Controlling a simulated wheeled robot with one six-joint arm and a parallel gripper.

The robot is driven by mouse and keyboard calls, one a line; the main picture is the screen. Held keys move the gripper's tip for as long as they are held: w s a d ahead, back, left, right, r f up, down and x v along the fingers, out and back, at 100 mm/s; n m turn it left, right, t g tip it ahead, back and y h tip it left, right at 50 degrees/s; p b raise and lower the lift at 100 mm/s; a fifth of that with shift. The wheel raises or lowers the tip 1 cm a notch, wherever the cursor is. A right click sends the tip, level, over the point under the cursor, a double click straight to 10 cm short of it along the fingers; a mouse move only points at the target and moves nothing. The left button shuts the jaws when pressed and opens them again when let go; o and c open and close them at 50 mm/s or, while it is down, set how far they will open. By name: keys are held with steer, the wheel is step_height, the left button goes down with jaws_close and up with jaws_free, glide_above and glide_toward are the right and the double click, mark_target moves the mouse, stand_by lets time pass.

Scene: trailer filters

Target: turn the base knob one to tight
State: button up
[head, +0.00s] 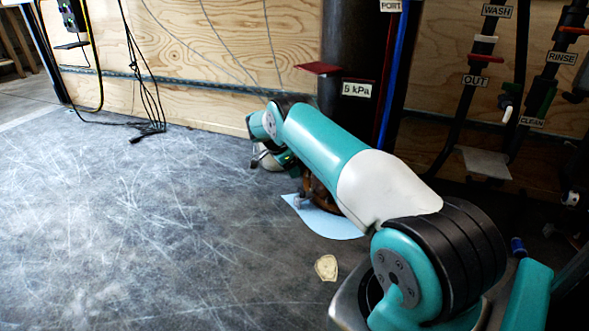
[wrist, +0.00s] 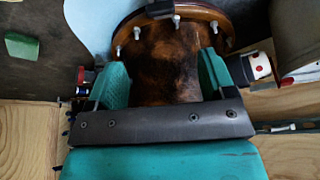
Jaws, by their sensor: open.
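A brown, mottled round base (wrist: 165,50) with a wooden rim shows in the wrist view. Several small pale metal knobs (wrist: 137,32) stand along its rim; I cannot tell which one is knob one. My gripper (wrist: 165,75) is open, its two teal fingers apart on either side of the brown body in the picture. No knob is between the fingertips; whether they touch the body is unclear. In the head view, my arm hides most of the brown base (head: 325,197), which stands by a light blue sheet (head: 330,223) on the floor.
A dark column (head: 345,45) with a 5 kPa label (head: 357,90) rises behind my arm. Labelled pipes and red handles (head: 482,57) stand at the right. Cables (head: 150,90) hang at the left. A small tan piece (head: 326,267) lies on open floor.

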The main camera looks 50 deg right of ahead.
steer(key=shift+p+v, duration=0.65)
steer(key=shift+v, duration=1.15)
